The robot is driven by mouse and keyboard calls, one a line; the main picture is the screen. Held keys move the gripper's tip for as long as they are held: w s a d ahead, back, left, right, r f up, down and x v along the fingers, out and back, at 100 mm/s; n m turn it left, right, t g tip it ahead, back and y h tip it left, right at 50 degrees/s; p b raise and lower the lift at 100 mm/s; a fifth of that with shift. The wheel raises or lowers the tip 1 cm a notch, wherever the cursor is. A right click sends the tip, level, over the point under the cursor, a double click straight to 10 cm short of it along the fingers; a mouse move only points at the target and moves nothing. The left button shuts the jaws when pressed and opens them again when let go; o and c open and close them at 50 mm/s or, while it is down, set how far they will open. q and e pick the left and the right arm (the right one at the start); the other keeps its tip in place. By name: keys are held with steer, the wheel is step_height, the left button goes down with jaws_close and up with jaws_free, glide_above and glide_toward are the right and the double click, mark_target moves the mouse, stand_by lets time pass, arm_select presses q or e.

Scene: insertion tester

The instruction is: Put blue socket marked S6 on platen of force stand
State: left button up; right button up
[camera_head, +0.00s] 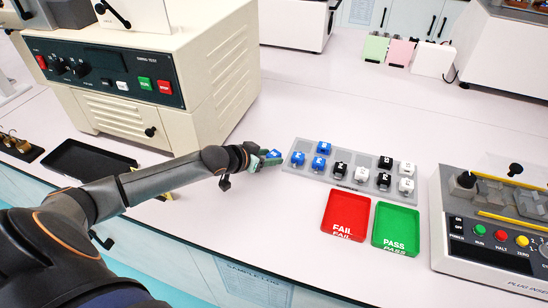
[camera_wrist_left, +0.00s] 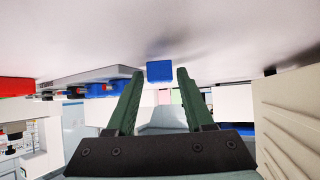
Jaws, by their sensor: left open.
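A blue socket (camera_head: 274,154) is at the fingertips of my left gripper (camera_head: 265,160), just left of the grey rack. In the left wrist view the blue socket (camera_wrist_left: 160,71) shows between and just beyond the two green fingertips of the left gripper (camera_wrist_left: 160,76). The fingers are apart, with gaps beside the socket. Its marking is too small to read. More blue sockets (camera_head: 318,163) stand in the rack (camera_head: 345,184); I cannot read which is S6. I cannot make out the force stand's platen for certain. My right gripper is out of view.
The rack also holds several black and white sockets. A red FAIL tray (camera_head: 345,213) and a green PASS tray (camera_head: 396,228) lie in front of it. A beige tester (camera_head: 150,70) stands behind my left arm; a plug machine (camera_head: 490,235) is at right. A black tray (camera_head: 85,160) lies left.

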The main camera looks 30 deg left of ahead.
arm_select(q)
steer(key=shift+w+f, duration=0.1)
steer(key=shift+w, duration=0.05)
jaws_close()
stand_by(0.4)
